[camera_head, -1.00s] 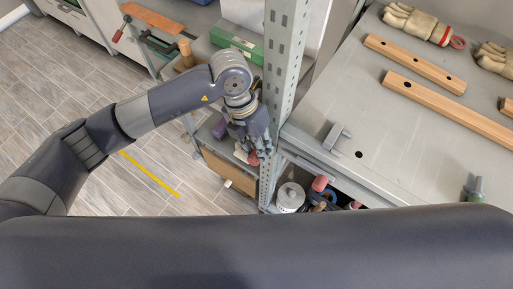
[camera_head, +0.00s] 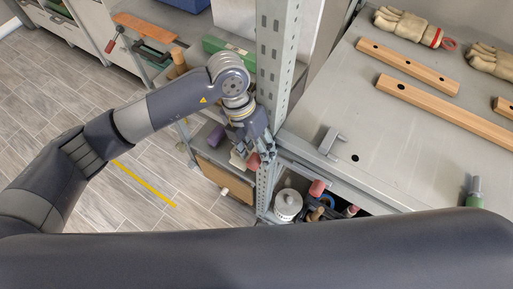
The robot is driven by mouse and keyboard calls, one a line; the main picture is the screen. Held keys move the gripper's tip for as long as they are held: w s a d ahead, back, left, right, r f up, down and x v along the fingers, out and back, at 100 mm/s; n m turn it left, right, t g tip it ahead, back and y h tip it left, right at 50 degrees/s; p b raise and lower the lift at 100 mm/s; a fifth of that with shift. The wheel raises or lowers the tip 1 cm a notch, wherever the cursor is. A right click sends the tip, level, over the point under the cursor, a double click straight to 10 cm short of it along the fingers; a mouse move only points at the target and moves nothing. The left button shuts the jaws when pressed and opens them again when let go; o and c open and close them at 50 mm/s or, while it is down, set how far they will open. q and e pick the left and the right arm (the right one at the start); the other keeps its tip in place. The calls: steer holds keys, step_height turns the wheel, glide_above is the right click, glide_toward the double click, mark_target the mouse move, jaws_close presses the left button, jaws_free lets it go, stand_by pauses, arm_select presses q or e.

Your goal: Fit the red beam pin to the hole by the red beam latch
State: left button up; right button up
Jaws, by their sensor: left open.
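My left gripper (camera_head: 258,150) is beside the grey perforated rack post (camera_head: 268,110), fingers pointing down and apart. A small red piece (camera_head: 253,162) shows just below the fingers, close to the post; I cannot tell whether it touches them. A second red cylinder (camera_head: 317,188) sits lower right, at the front edge of the rack among the things below the top shelf. I cannot tell which of the two is the beam pin or the latch. The hole itself is not discernible. My right gripper is not in view.
The grey top shelf (camera_head: 370,170) holds wooden beams (camera_head: 408,66), gloves (camera_head: 407,24) and a grey bracket (camera_head: 330,139). A white canister (camera_head: 287,204) stands below. A green box (camera_head: 228,45) is behind my arm.

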arm_select(q)
steer(key=v, duration=1.2)
